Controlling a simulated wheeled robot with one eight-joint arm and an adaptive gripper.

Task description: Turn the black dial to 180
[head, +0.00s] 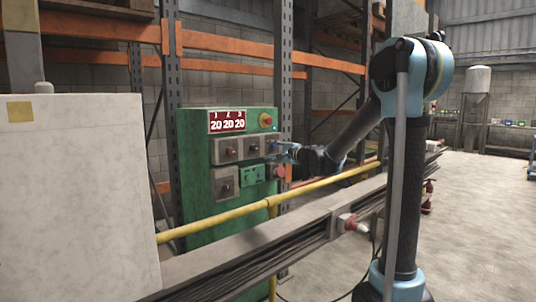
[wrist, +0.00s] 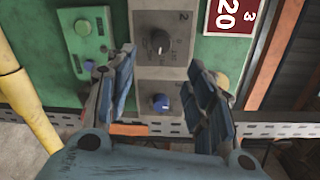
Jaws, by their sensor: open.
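In the wrist view a black dial (wrist: 159,42) with a pale pointer mark sits on a grey box marked 2. A blue dial (wrist: 160,103) sits on a neighbouring grey box. My gripper (wrist: 160,66) is open, its two fingers apart on either side of the blue dial, with the black dial beyond the fingertips. Contact with the blue dial cannot be told. In the head view my gripper (head: 284,149) is at the right side of the green cabinet (head: 196,125), partly covering the right-hand box.
A green button box (wrist: 84,34) is at the left in the wrist view. Open floor lies at the right.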

